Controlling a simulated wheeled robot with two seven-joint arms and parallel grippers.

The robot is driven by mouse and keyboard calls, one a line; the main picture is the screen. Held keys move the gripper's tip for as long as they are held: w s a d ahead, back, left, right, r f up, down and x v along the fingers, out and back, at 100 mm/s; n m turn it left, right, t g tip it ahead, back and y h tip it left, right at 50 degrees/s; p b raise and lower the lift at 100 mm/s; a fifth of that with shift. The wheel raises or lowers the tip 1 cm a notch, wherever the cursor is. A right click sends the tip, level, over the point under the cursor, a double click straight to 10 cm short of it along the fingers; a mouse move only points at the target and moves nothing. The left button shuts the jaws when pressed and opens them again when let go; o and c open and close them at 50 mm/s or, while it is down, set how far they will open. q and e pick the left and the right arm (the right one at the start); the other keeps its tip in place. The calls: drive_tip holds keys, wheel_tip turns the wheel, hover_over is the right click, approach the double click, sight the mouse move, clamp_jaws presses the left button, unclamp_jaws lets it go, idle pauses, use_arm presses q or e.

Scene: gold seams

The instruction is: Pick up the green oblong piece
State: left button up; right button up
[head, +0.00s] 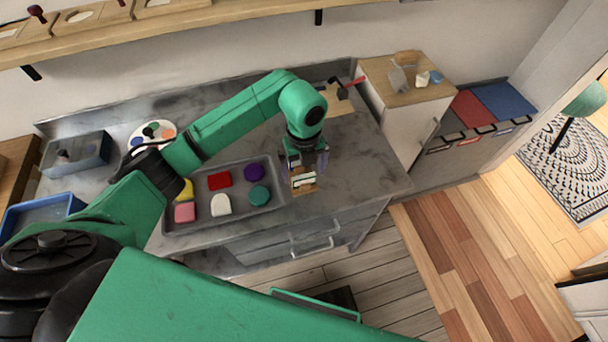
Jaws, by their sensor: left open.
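A grey tray (240,212) on the grey counter holds several coloured pieces. The only green piece (260,195) in it lies at the right side, just below a purple piece (254,172); from here it looks rounded, and I cannot tell how oblong it is. My left gripper (303,185) is open and points down, right of the tray and to the right of the green piece, apart from it. Its fingertips are small here, and their height above the counter is hard to tell. My right gripper is not in view.
Red (219,180), white (221,205), pink (185,212) and yellow (186,190) pieces share the tray. My left arm crosses over the counter behind it. A white palette (140,134) and a grey bin (76,155) stand left. The counter right of the gripper is clear.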

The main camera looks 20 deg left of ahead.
use_arm(q)
drive_tip(key=shift+s+f, duration=0.15)
drive_tip(key=shift+f, duration=1.15)
drive_tip(key=c, duration=1.3)
drive_tip(key=shift+c, duration=0.2)
